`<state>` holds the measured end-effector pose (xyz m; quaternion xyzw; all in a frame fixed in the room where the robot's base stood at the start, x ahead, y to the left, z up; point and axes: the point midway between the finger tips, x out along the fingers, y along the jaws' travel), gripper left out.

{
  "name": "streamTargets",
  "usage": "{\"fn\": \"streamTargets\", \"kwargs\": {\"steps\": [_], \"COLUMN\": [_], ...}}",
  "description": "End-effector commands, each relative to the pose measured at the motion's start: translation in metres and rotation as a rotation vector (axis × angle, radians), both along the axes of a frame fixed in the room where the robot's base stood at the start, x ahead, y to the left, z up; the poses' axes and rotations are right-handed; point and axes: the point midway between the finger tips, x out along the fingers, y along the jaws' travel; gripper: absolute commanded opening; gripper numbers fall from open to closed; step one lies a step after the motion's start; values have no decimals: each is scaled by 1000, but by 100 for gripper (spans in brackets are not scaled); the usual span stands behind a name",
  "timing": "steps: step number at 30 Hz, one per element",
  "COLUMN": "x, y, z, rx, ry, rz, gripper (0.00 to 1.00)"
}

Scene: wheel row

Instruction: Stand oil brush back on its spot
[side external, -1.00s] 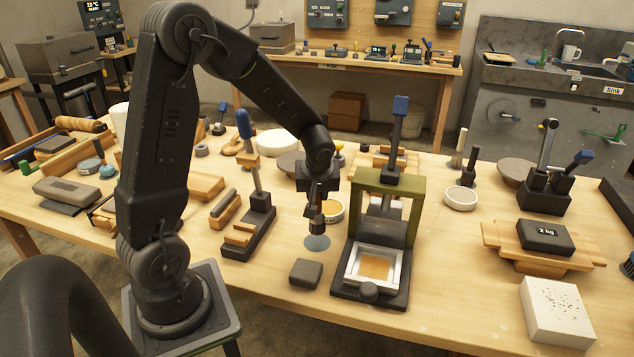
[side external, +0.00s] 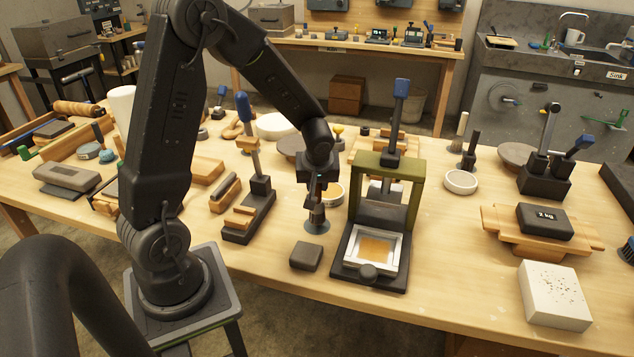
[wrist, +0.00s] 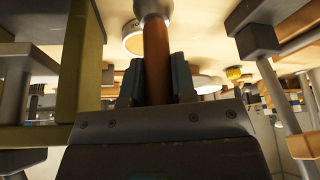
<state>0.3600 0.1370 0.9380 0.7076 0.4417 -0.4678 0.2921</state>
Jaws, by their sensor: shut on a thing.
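My gripper (side external: 316,190) points down over the middle of the table, between the dark lever stand and the green-framed press. It is shut on the oil brush (side external: 317,214), which hangs roughly upright below it. In the wrist view the brush's brown handle (wrist: 156,60) runs between the jaws, with a grey collar at its far end. A blue-grey round spot (side external: 312,230) lies on the table directly under the brush. The brush's lower end overlaps the spot in the side view; I cannot tell whether it touches.
The green-framed press (side external: 420,190) stands close on the right. A dark block (side external: 306,257) lies in front of the spot. The lever stand (side external: 248,218) is to the left. A round dish with orange contents (side external: 335,189) sits just behind the brush.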

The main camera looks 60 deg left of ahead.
Motion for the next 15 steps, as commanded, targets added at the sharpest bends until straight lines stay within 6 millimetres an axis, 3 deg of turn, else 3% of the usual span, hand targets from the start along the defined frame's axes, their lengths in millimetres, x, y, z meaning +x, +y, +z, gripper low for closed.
{"fn": "streamTargets", "kwargs": {"steps": [15], "x": [0], "y": [0], "z": [-7], "rx": [0], "ry": [-1], "rz": [0], "gripper": [0]}}
